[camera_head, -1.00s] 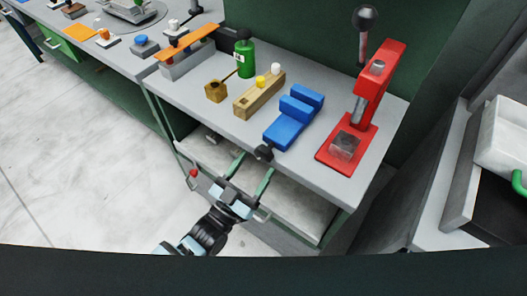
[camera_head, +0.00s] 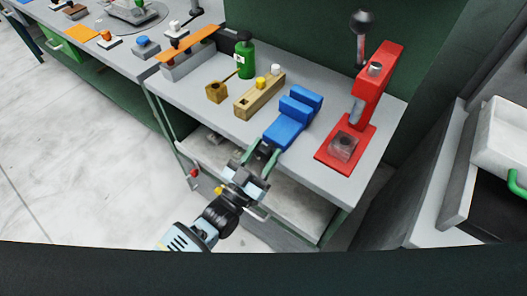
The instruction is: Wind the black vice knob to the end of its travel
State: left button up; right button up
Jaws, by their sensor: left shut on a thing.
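The blue vice (camera_head: 289,122) stands at the front edge of the grey bench, its two jaw blocks a small gap apart. Its black knob, on the near end, is almost wholly hidden now by my gripper's fingers. My left gripper (camera_head: 262,155) reaches up from below, its two green-grey fingers on either side of the knob, shut on it. My right gripper is not in view.
A red press (camera_head: 369,95) with a black ball lever stands right of the vice. A wooden block (camera_head: 259,97) with yellow and white pegs and a green bottle (camera_head: 245,58) stand to the left. An open drawer or shelf (camera_head: 300,200) lies under the bench edge.

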pick_arm(q)
jog(key=shift+m+g+h, duration=0.4)
jog(key=shift+m, duration=0.5)
jog(key=shift+c, duration=0.3)
jog(key=m+g, duration=0.1)
jog(key=m, duration=0.1)
jog(key=m+h, duration=0.1)
jog(key=m, duration=0.1)
jog(key=shift+m+g+h, duration=0.3)
jog(key=shift+g, duration=0.1)
jog(key=o, duration=0.9)
jog(key=shift+o, duration=0.4)
jog(key=shift+s, duration=0.1)
jog(key=shift+d+f, duration=0.1)
jog(key=shift+f, duration=0.05)
